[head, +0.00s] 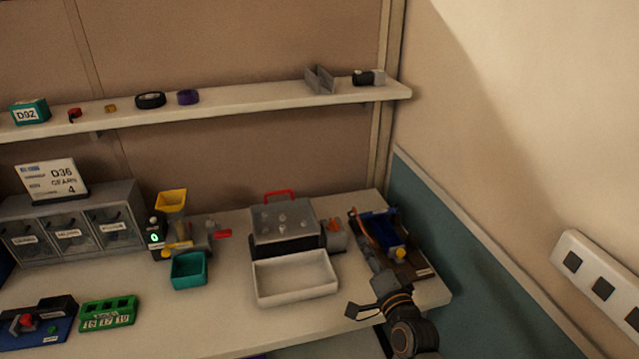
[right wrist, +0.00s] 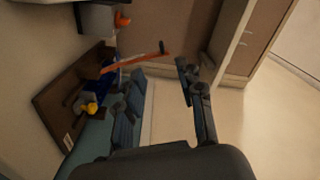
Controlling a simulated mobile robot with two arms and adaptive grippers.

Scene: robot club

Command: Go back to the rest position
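My right gripper (head: 364,286) comes in at the lower right of the head view, near the front right corner of the workbench (head: 210,325). Its fingers are spread apart with nothing between them. In the right wrist view the open fingers (right wrist: 160,92) show with a clear gap. A brown board (head: 412,262) with a blue device (head: 378,222) and a yellow knob (head: 401,253) lies just beyond the gripper; it also shows at the left of the right wrist view (right wrist: 60,100). I cannot tell whether the gripper touches it. My left gripper is not in view.
A white tray (head: 296,298) sits before a grey machine with a red handle (head: 279,195). A teal bin (head: 189,285), a drawer unit (head: 70,215) and a green numbered block (head: 109,312) stand further left. A shelf (head: 240,97) runs above. A wall closes the right side.

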